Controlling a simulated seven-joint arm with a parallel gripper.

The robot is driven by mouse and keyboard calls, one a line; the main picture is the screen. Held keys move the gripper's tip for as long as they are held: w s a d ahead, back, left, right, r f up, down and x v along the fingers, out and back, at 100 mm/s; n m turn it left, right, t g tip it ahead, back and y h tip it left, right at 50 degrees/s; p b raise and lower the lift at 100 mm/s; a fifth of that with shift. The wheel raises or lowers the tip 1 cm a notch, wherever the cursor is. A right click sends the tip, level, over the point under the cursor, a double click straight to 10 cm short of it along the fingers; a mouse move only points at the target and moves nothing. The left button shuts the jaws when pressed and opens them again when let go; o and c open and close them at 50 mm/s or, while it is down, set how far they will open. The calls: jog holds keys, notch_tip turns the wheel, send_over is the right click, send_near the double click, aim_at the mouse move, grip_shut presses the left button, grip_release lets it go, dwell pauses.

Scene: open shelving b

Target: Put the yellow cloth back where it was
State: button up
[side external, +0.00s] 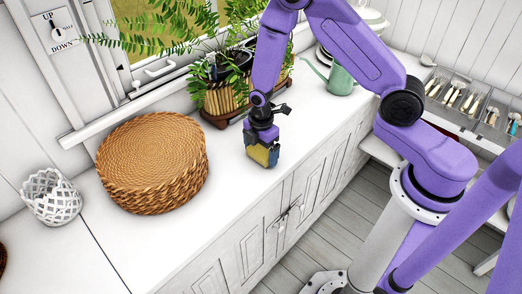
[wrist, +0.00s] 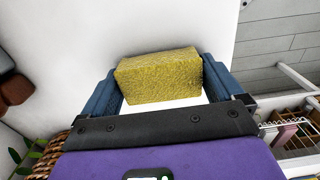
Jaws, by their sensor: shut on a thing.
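The yellow cloth (wrist: 160,78) looks like a thick, rough-textured yellow block. My gripper (wrist: 160,85) is shut on it, with a blue finger at its left and right ends in the wrist view. In the side external view, my gripper (side external: 263,152) points down over the white counter (side external: 225,180), between the woven basket and the front edge. The yellow cloth (side external: 260,155) shows between the fingers there, partly covered by them. I cannot tell whether the cloth touches the counter.
A round woven basket (side external: 153,165) stands left on the counter, with a white lattice cup (side external: 51,197) beyond it. A potted fern (side external: 228,92) on a wooden stand is behind my gripper. A green watering can (side external: 340,78) stands to the right. Counter in front of the basket is clear.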

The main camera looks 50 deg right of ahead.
aim_at(261, 150)
jog(key=shift+f, duration=0.25)
jog(key=o, duration=1.2)
jog(key=shift+c, duration=0.2)
notch_tip(261, 150, up, 13)
jog(key=shift+f, duration=0.2)
jog(key=s+r+m, duration=0.1)
jog(key=s+r, duration=0.3)
jog(key=s, duration=0.4)
jog(key=s+r+m, duration=0.2)
jog(key=s+r, duration=0.1)
jog(key=s, duration=0.6)
jog(key=s+r+m, duration=0.2)
jog(key=s+r, duration=0.2)
jog(key=s, duration=0.5)
jog(key=shift+s+d+r, duration=0.25)
jog(key=shift+d+r, duration=0.05)
jog(key=shift+d, duration=0.1)
